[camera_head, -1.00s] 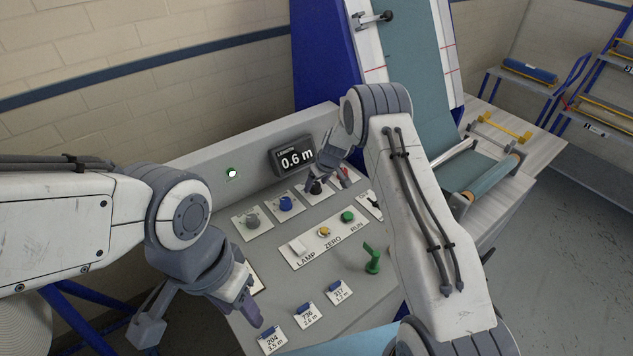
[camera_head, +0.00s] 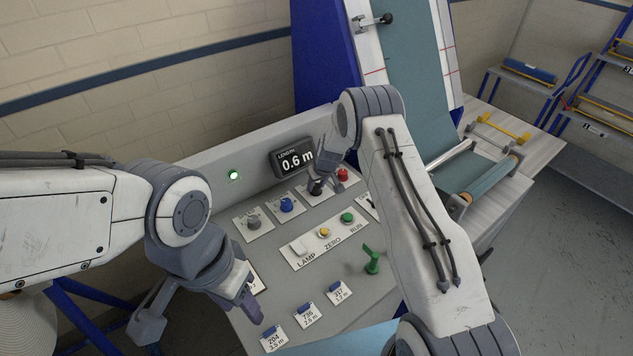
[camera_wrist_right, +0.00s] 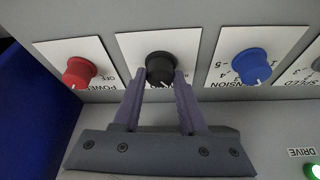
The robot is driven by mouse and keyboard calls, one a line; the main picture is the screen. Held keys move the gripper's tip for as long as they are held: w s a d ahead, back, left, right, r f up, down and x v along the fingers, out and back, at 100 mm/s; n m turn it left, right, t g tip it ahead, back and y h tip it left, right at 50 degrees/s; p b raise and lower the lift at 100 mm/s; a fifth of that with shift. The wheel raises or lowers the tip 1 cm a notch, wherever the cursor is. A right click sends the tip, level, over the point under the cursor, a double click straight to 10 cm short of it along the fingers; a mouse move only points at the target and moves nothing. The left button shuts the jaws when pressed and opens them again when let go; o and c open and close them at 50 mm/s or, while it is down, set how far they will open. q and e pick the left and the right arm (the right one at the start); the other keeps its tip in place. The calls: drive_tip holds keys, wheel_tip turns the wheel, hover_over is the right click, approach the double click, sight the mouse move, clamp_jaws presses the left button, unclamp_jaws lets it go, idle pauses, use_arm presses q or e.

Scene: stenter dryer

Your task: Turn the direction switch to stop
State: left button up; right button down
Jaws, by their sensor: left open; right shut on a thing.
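The direction switch appears to be the black round knob (camera_wrist_right: 161,68) on a white plate, between a red knob and a blue knob; its label is mostly hidden. In the head view the black knob (camera_head: 316,187) is partly covered by my right gripper (camera_head: 321,176). In the wrist view my right gripper (camera_wrist_right: 160,78) is shut on the black knob, one finger on each side. The knob's pointer setting cannot be read. My left gripper (camera_head: 252,303) is open and empty, over the left front part of the panel.
The red knob (camera_wrist_right: 79,72) and blue knob (camera_wrist_right: 252,66) flank the black one closely. LAMP, ZERO and RUN buttons (camera_head: 324,232), a green lever (camera_head: 372,260) and label cards (camera_head: 307,315) lie nearer me. A display (camera_head: 292,158) reads 0.6 m. A green lamp (camera_head: 234,175) is lit.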

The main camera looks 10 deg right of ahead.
drive_tip(key=shift+r+m+h+p, duration=0.15)
drive_tip(key=shift+m+h+p, duration=0.15)
drive_tip(key=shift+m+p, duration=0.3)
drive_tip(key=shift+a+m, duration=0.1)
drive_tip(key=shift+m, duration=0.3)
drive_tip(key=shift+f+m, duration=0.2)
drive_tip(key=shift+m, duration=0.1)
drive_tip(key=m+h+b, duration=0.1)
drive_tip(key=b, duration=0.3)
drive_tip(key=m+b, duration=0.2)
drive_tip(key=b, duration=0.2)
drive_tip(key=shift+a+f+m+h, duration=0.1)
drive_tip(key=shift+f+m+h, duration=0.1)
drive_tip(key=shift+m+h, duration=0.15)
drive_tip(key=shift+r+m+h+b, duration=0.25)
drive_tip(key=shift+m+b, duration=0.1)
drive_tip(key=shift+b, duration=0.6)
drive_tip(key=shift+c, duration=2.2)
unclamp_jaws()
drive_tip(key=shift+r, duration=0.15)
